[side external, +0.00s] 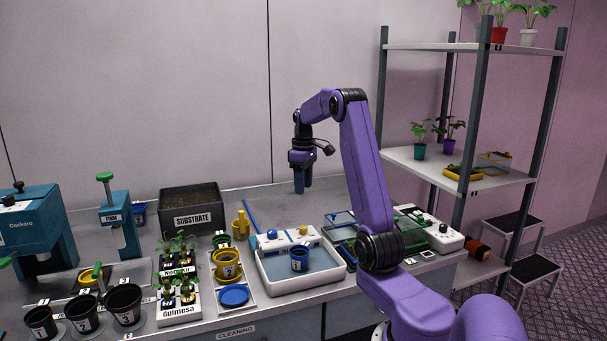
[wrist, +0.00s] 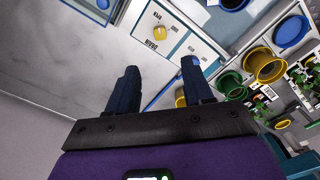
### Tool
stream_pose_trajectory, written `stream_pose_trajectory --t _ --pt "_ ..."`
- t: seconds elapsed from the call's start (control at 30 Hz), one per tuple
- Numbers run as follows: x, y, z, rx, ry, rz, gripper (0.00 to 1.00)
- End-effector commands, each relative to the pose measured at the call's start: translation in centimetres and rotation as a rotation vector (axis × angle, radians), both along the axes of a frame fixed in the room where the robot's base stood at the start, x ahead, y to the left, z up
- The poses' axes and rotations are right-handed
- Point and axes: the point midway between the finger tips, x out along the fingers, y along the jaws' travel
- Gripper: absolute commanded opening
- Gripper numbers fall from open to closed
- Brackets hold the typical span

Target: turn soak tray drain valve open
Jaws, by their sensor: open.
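The soak tray (side external: 265,273) is a white tray of water on the bench, with a white panel along its back edge. The panel carries a blue knob (side external: 271,234) and a yellow knob (side external: 303,230). In the wrist view the yellow knob (wrist: 159,32) sits beside a small label too blurred to read. I cannot tell for certain which knob is the drain valve. My gripper (side external: 302,188) hangs fingers down, above and behind the panel, touching nothing. In the wrist view my gripper (wrist: 160,70) has its fingers apart and empty; the right finger may partly hide the blue knob.
A blue pot (side external: 299,259) stands in the tray. To its left are a yellow pot (side external: 227,263), a blue dish (side external: 234,295) and seedling racks (side external: 179,306). A substrate bin (side external: 192,206) stands behind. A grey shelf unit (side external: 458,170) rises at right. The bench behind the panel is mostly clear.

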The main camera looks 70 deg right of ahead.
Motion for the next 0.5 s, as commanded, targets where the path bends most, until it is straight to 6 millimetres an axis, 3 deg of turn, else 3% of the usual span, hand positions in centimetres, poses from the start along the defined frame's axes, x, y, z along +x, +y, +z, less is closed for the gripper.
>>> stream_pose_trajectory --t 0.2,0.5 --pt "0.0 0.0 2.5 -0.001 -0.001 0.000 0.51" --pt "0.0 0.0 3.0 0.000 0.000 0.001 0.51"
